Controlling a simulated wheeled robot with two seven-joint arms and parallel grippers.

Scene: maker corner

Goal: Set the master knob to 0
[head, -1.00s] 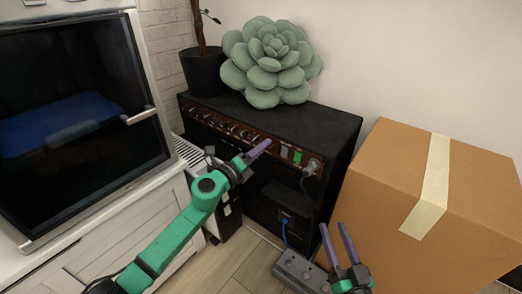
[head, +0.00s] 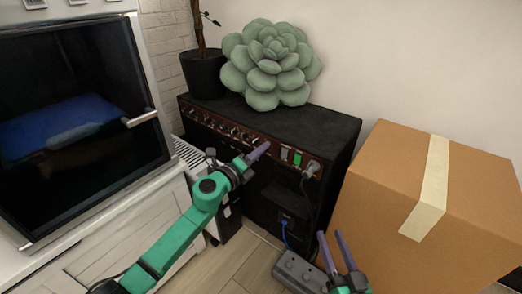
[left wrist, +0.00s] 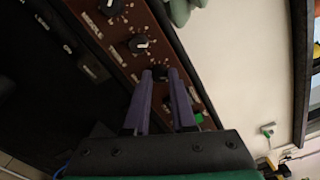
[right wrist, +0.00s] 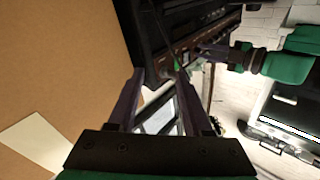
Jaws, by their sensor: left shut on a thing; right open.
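The black amplifier (head: 310,128) stands against the wall, with a row of knobs on its brown control panel (head: 222,129). My left gripper (head: 262,150) reaches the right end of that row. In the left wrist view its purple fingers are shut on a dark knob (left wrist: 161,74), the last one before the switches, apparently the master knob. The fingers hide most of it, and I cannot read its label or setting. Two other knobs with white marks, one of them nearer (left wrist: 138,43), show beside it. My right gripper (head: 331,236) is open and empty, low in front of the cardboard box.
A green switch (head: 297,158) and a plugged cable (head: 311,169) sit right of the held knob. A cardboard box (head: 380,190) stands at the right. A grey power strip (head: 297,272) lies on the floor. A succulent cushion (head: 265,75) and a plant pot (head: 204,73) are on top.

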